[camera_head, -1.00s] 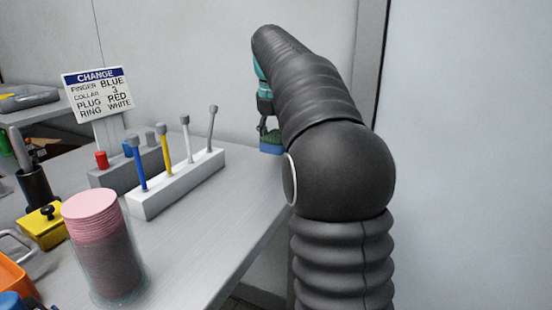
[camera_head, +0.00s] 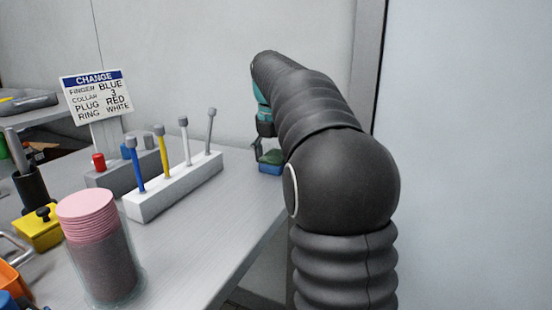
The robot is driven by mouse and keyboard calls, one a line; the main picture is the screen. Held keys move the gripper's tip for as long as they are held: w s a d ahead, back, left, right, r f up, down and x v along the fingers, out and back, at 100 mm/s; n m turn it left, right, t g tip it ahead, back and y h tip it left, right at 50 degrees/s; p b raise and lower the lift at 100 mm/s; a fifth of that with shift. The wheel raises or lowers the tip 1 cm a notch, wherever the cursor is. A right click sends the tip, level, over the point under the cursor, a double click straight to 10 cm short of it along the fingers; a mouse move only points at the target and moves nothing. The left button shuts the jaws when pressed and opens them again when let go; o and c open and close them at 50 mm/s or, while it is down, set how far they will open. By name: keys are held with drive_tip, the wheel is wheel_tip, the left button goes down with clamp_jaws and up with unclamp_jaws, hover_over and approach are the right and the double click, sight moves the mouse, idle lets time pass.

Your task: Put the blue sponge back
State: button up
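The other finger is hidden or too small to make out, so I cannot tell whether the fingers grip the sponge. I also cannot tell whether the sponge rests on the table.
A white rack (camera_head: 175,187) with several coloured sticks stands left of the sponge. Behind it are a grey block (camera_head: 112,172) and a sign (camera_head: 97,97). A jar of pink discs (camera_head: 98,245) stands in front. The table (camera_head: 215,215) between rack and right edge is bare.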

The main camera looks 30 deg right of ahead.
sight(274, 158)
drive_tip(key=shift+r, duration=0.1)
wheel_tip(274, 158, up, 12)
drive_tip(key=s+a+p, duration=0.1)
drive_tip(key=p, duration=0.2)
drive_tip(key=shift+a, duration=0.2)
drive_tip(key=shift+s, duration=0.15)
idle(0.5)
